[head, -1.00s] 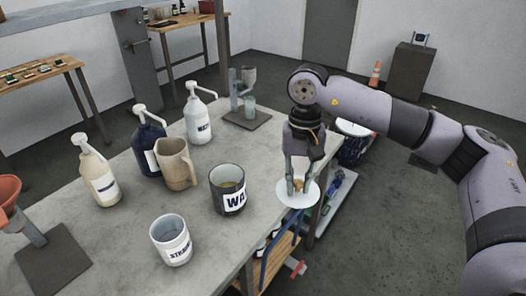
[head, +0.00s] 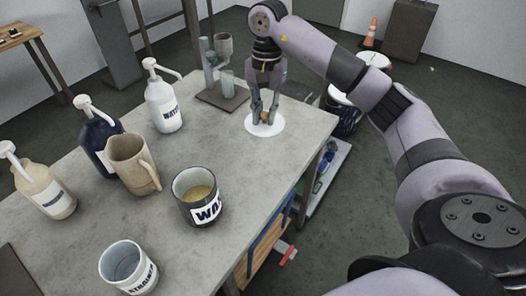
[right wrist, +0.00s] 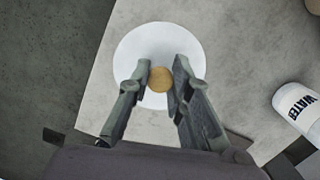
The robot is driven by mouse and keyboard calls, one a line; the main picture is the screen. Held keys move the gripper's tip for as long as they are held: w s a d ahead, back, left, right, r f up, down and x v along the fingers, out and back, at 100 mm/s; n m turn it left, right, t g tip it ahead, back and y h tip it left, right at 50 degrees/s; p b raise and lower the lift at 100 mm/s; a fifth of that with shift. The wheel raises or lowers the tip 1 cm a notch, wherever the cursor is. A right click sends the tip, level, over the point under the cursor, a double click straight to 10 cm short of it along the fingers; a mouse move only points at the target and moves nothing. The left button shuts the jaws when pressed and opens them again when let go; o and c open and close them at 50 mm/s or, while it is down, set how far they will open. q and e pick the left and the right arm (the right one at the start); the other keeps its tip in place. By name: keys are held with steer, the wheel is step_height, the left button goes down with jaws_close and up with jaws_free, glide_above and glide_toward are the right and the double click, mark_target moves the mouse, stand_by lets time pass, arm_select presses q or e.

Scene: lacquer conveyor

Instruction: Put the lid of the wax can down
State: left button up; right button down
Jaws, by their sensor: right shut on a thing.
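The wax can (head: 205,210) is dark with a white label and stands open on the grey table, with yellowish wax inside. The lid (head: 252,128) is a white disc with a round tan knob; it also shows in the right wrist view (right wrist: 133,48). My right gripper (head: 264,118) points down and is shut on the lid's knob. The lid is flat at the far right part of the table, apart from the can. Whether it touches the tabletop is hard to tell. My left gripper is not in view.
A white water bottle (head: 165,103), a dark pump bottle (head: 97,135), a beige pump bottle (head: 45,185) and a tan jug (head: 128,165) stand left of the can. A white strainer cup (head: 122,262) stands in front. The table (head: 215,140) is bare around the lid.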

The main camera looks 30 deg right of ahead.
steer(key=p, duration=0.2)
glide_above(264, 162)
steer(key=f, duration=0.9)
steer(key=shift+w+d+f, duration=0.15)
steer(key=shift+d, duration=0.1)
steer(key=shift+f, duration=0.5)
step_height(264, 162, down, 4)
steer(key=shift+r+p, duration=0.1)
steer(key=shift+p, duration=0.25)
steer(key=shift+f+b, duration=0.25)
steer(key=shift+b, duration=0.05)
steer(key=c, duration=1.5)
jaws_free()
steer(key=shift+o, duration=0.2)
steer(key=shift+r, duration=0.1)
